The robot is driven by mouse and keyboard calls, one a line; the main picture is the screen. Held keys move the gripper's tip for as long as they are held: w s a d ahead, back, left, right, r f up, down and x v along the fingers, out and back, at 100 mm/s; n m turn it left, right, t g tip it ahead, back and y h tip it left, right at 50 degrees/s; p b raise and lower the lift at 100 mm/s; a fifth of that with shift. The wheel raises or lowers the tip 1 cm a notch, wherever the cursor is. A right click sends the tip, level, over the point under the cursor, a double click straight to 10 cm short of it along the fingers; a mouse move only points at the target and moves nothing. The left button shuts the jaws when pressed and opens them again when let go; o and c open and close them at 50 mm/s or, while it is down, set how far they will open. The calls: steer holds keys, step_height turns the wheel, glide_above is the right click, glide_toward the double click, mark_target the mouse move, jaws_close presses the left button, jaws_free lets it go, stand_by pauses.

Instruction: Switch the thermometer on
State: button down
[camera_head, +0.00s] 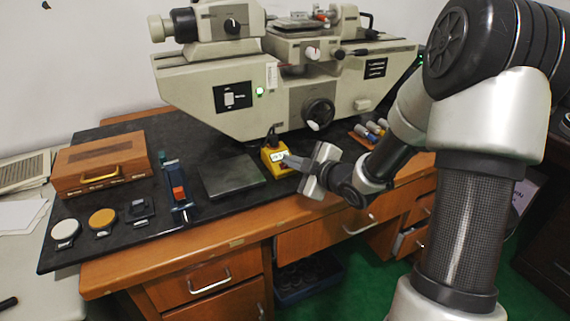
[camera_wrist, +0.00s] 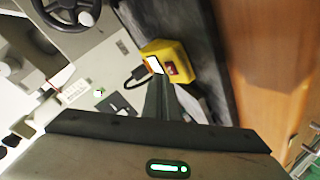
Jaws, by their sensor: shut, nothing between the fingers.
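The thermometer is a small yellow box (camera_head: 270,166) on the dark bench top, in front of the large grey machine. Its front has a pale display (camera_head: 279,156) with faint marks that I cannot read. In the wrist view the yellow box (camera_wrist: 180,52) shows a red switch (camera_wrist: 172,69) beside its white display (camera_wrist: 153,65), and a dark cable at one end. My gripper (camera_head: 286,159) reaches in from the right, with its shut, empty fingertips (camera_wrist: 155,79) close to the front of the box. I cannot tell whether they touch it. The switch's position is unclear.
The grey measuring machine (camera_head: 220,99) stands close behind the box. A dark flat plate (camera_head: 233,176) lies to its left, then a blue stand with a red block (camera_head: 179,194) and a brown case (camera_head: 102,163). Several small cylinders (camera_head: 374,128) sit to the right.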

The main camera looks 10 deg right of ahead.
steer(key=shift+r, duration=0.15)
step_height(320, 180, up, 5)
steer(key=s+p, duration=0.2)
steer(key=p, duration=0.2)
steer(key=shift+s+d+r, duration=0.2)
steer(key=shift+s+d, duration=0.15)
